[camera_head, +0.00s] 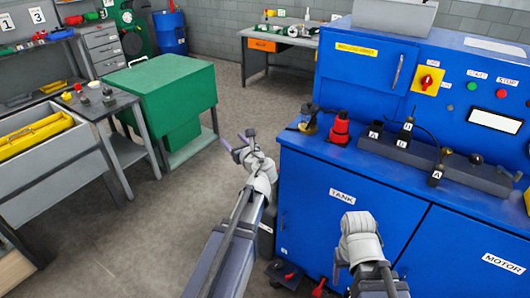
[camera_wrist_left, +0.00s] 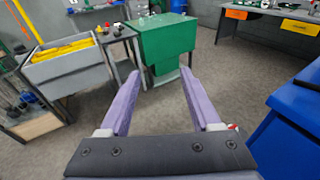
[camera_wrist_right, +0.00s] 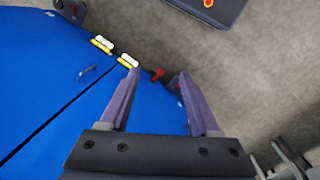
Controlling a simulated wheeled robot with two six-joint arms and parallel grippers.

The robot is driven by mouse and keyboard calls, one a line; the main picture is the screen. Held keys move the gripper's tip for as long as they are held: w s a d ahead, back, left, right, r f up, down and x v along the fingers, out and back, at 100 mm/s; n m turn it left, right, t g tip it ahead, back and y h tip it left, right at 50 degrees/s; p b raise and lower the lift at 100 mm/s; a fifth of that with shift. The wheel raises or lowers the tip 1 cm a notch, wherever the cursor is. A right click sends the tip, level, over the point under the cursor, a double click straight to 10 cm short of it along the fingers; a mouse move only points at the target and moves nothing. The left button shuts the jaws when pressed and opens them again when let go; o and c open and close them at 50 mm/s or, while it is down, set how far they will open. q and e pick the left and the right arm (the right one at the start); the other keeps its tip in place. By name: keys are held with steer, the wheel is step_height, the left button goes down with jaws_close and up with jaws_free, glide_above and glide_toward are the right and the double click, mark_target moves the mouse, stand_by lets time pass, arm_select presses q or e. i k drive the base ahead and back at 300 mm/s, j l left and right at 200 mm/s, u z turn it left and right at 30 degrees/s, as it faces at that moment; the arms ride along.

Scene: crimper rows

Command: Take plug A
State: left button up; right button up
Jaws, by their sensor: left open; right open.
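A dark plug with a white label A (camera_head: 436,175) stands on the dark strip (camera_head: 455,172) on top of the blue cabinet, with a black cable at its upper end. A second label A is on the strip's left part, near a black plug labelled B (camera_head: 406,131). My left gripper (camera_head: 242,147) is open and empty left of the cabinet; its two purple fingers are spread in the left wrist view (camera_wrist_left: 163,85). My right gripper (camera_wrist_right: 155,80) is open and empty in front of the cabinet, below the plugs. No plug shows in either wrist view.
The blue cabinet (camera_head: 310,215) and its control panel (camera_head: 455,90) fill the right side. A red object (camera_head: 340,129) stands on the cabinet's left top. A green chest (camera_head: 165,90) and grey workbench stand left. Open floor lies between.

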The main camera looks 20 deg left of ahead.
mark_target(437, 171)
steer(key=k, duration=0.65)
steer(key=z, duration=2.05)
steer(key=j, duration=1.5)
